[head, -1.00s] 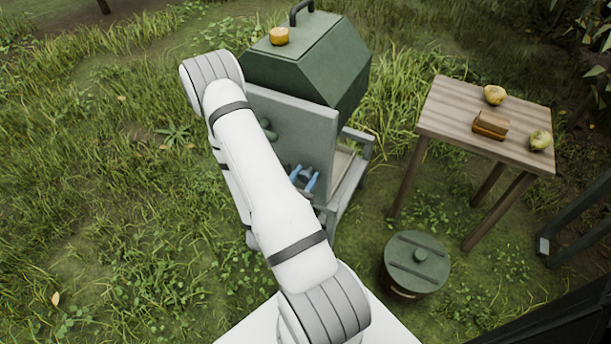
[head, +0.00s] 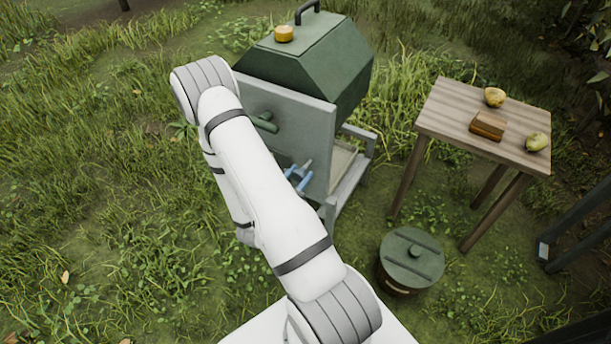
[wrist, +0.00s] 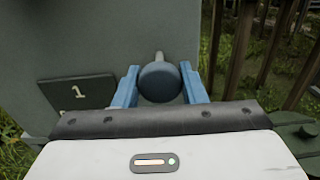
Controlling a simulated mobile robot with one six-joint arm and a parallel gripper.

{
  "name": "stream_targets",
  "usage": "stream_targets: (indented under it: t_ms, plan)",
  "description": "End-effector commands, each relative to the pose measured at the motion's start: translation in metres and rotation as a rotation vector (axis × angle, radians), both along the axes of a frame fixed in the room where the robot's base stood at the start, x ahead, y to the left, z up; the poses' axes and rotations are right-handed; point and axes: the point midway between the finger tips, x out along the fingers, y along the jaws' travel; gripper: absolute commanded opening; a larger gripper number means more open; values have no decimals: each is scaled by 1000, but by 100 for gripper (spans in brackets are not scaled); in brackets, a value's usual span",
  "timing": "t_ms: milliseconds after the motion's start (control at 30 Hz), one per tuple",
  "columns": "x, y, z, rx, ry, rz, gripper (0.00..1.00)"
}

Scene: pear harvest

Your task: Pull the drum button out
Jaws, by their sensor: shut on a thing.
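The drum button is a round blue-grey knob (wrist: 160,82) in the wrist view, with a pale shaft showing behind it toward the grey panel (wrist: 95,40). My gripper (wrist: 159,69) is shut on it, one blue finger at each side. In the head view my gripper (head: 299,178) is low in front of the grey panel (head: 300,135) of the green machine (head: 315,60). The button cannot be made out there. My white arm hides the panel's left part.
A green lever (head: 264,122) sits higher on the panel. A slatted table (head: 455,110) with two pears and a brown block stands right; a lidded green drum (head: 411,256) stands on the grass.

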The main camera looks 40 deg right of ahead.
Motion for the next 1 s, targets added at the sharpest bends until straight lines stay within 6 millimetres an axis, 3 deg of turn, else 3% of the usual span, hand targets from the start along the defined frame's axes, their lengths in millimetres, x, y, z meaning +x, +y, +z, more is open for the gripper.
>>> stream_targets:
  t_ms: [100, 133, 333, 667, 1000]
  plan:
    - [1, 5, -3, 4, 8, 17, 0]
    - [1, 4, -3, 4, 8, 17, 39]
    - [-1, 2, -2, 4, 7, 9, 56]
    - [-2, 2, -1, 3, 5, 2, 57]
    - [-18, 43, 0, 3, 7, 7, 57]
